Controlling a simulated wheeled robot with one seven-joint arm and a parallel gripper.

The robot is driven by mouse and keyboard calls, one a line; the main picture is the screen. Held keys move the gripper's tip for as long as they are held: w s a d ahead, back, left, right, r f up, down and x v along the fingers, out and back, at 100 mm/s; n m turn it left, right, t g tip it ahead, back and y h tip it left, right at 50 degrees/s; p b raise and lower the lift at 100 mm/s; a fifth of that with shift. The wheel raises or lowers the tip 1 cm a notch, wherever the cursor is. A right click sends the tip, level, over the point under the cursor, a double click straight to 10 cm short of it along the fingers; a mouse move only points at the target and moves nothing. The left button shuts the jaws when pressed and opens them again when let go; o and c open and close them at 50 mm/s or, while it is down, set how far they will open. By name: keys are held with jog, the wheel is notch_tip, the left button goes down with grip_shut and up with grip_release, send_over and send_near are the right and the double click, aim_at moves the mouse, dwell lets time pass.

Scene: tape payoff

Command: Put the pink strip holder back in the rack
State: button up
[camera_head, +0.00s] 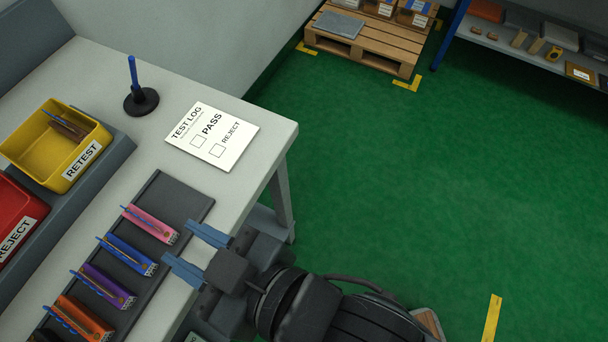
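The pink strip holder (150,224) is on the dark rack (178,198) at the table's right side, with blue strips along its left edge. It is the farthest holder in the row; whether it is fully seated cannot be told. Blue (127,255), purple (104,286) and orange (80,318) holders stand nearer in the same rack. My gripper (177,241) is just right of the pink and blue holders, near the table edge. Its two blue fingers are apart with nothing seen between them. Its height above the rack is hard to judge.
A yellow RETEST bin (55,150) holding strips and a red REJECT bin (20,222) stand to the left. A test log sheet (212,137) and a pen stand (141,100) lie beyond the rack. The rack's far end is bare. Green floor lies right of the table.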

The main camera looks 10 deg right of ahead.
jog(key=s+d+f+m+t+h, duration=0.1)
jog(key=d+f+m+t+h, duration=0.1)
jog(key=d, duration=0.7)
jog(key=s+d+f+m+t+h, duration=0.1)
jog(key=d+f+m+h, duration=0.15)
jog(key=d, duration=0.55)
jog(key=s+d+r+m+t+h, duration=0.1)
jog(key=s+d+m+h, duration=0.1)
jog(key=s+d, duration=0.4)
jog(key=s+d+r+m+t+h, duration=0.1)
jog(key=s+d+r+m+h, duration=0.1)
jog(key=s+d, duration=0.5)
jog(key=shift+d+r+m+h, duration=0.3)
jog(key=shift+m+h, duration=0.35)
jog(key=shift+h, duration=0.6)
